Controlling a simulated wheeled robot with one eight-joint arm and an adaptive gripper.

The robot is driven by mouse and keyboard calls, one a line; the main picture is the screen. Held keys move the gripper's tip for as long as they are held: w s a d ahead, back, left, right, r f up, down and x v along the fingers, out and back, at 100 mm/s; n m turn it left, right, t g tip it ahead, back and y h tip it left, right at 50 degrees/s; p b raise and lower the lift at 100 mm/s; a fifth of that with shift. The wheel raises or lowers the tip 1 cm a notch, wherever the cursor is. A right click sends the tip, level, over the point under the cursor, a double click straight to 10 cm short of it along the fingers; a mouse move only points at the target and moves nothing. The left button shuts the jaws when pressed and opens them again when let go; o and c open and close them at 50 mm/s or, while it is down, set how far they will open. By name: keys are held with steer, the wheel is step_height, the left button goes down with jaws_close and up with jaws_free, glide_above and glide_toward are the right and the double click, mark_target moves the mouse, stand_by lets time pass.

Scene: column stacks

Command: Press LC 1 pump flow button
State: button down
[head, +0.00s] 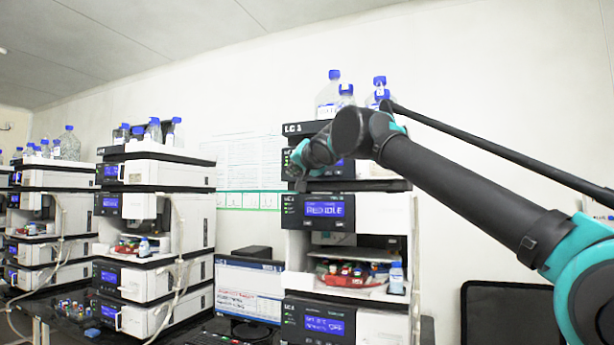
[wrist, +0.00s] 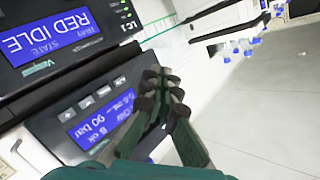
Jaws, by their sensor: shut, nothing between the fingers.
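The near LC stack (head: 350,210) stands right of centre in the head view, with the label "LC" and a digit at its top. In the head view my gripper (head: 299,155) is at its upper module, and my arm partly covers that module's front. In the wrist view, turned on its side, the pump panel (wrist: 62,128) has a blue screen (wrist: 103,118) reading about 90 bar, with a row of small dark buttons (wrist: 102,90) along it. My gripper (wrist: 162,88) is shut and empty over the panel's edge, beside the button row. I cannot tell whether it touches the panel.
A neighbouring module's screen (wrist: 48,33) reads RED IDLE. Capped bottles (head: 330,92) stand on top of the stack. A vial tray (head: 352,270) sits in its open bay. A monitor (head: 248,290) and other stacks (head: 155,225) stand to the left.

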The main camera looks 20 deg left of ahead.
steer(key=w, duration=0.8)
steer(key=shift+w+d, duration=0.35)
steer(key=shift+w, duration=0.05)
steer(key=shift+w, duration=0.15)
stand_by(1.4)
steer(key=shift+w, duration=0.3)
steer(key=shift+w, duration=0.4)
stand_by(0.6)
steer(key=shift+s, duration=0.85)
